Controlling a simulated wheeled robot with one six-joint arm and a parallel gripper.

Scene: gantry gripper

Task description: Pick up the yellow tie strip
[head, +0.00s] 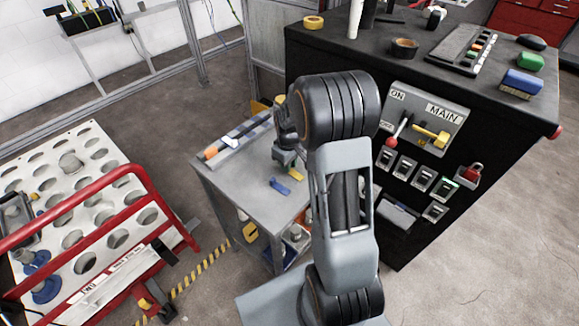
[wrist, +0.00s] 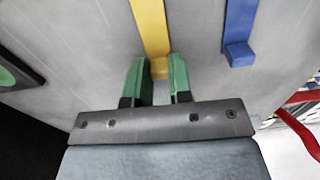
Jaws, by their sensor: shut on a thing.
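The yellow tie strip (wrist: 149,28) runs up from between my fingers in the wrist view, over the grey top of the cart. My gripper (wrist: 156,82) has two green fingertips, one on each side of the strip's near end, and is shut on it. In the head view a small yellow piece of the strip (head: 296,174) shows beside my gripper (head: 285,158), low over the cart top. Whether the strip still touches the surface I cannot tell. My arm hides part of this area.
A blue strip (wrist: 238,30) lies to the right in the wrist view, and on the cart top (head: 235,183) in the head view (head: 280,186). A black cabinet with switches (head: 420,185) stands right of the cart. A red-railed rack (head: 130,172) stands at left.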

